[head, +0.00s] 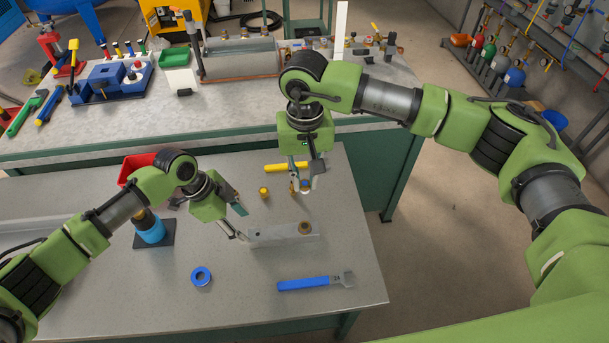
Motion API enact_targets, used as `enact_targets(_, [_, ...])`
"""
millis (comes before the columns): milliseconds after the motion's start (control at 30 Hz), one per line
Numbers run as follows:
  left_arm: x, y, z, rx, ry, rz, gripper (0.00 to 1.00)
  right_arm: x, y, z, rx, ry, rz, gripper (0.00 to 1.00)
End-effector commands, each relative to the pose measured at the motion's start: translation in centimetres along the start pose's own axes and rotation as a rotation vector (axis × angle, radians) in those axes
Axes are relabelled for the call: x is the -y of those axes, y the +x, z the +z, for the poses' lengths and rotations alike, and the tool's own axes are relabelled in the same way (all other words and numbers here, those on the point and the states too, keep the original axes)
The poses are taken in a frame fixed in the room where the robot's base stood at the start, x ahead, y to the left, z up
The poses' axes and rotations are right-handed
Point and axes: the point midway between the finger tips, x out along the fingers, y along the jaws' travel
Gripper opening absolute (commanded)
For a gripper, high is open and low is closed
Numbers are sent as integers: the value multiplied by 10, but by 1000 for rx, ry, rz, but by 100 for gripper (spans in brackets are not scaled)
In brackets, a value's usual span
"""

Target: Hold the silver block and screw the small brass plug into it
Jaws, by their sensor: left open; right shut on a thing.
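The silver block (283,235) is a long bar lying on the near grey table, with a dark round hole towards its left end. A larger brass fitting (305,228) sits at its right end. My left gripper (243,236) is open at the block's left end; whether it touches is unclear. My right gripper (300,187) is shut above the table, behind the block, fingers pointing down. A small brass-coloured piece, seemingly the small brass plug (305,184), shows at its fingertips, partly hidden. Another small yellow-brass piece (264,192) stands on the table to the left.
A blue ring (201,276) and a blue-handled wrench (315,282) lie in front of the block. A yellow-handled tool (284,168) lies behind. A blue cylinder (149,229) on a dark pad and a red bin (135,168) are at left. A cluttered bench (240,115) stands behind.

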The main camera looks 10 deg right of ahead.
Motion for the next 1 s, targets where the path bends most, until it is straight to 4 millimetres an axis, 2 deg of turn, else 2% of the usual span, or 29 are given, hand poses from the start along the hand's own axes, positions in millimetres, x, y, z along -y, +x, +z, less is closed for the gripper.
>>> enact_targets(33, [0, 9, 1, 0, 1, 0, 49, 0, 9, 0, 0, 0, 0, 0])
enact_targets(300, [0, 48, 2, 0, 1, 0, 49, 0, 43, 0, 0, 1, 0, 0])
enact_targets(500, [0, 72, 1, 0, 0, 0, 49, 0, 55, 0, -1, 0, 0, 0])
enact_targets(667, [0, 80, 0, -1, 0, 0, 49, 0, 59, 0, -1, 0, 0, 0])
enact_targets(933, [0, 80, 0, 0, 0, 0, 49, 0, 58, 0, -1, 0, 0, 0])
enact_targets(1000, [0, 80, 0, 0, 0, 0, 30, 0, 58, 0, 0, 0, 0, 0])
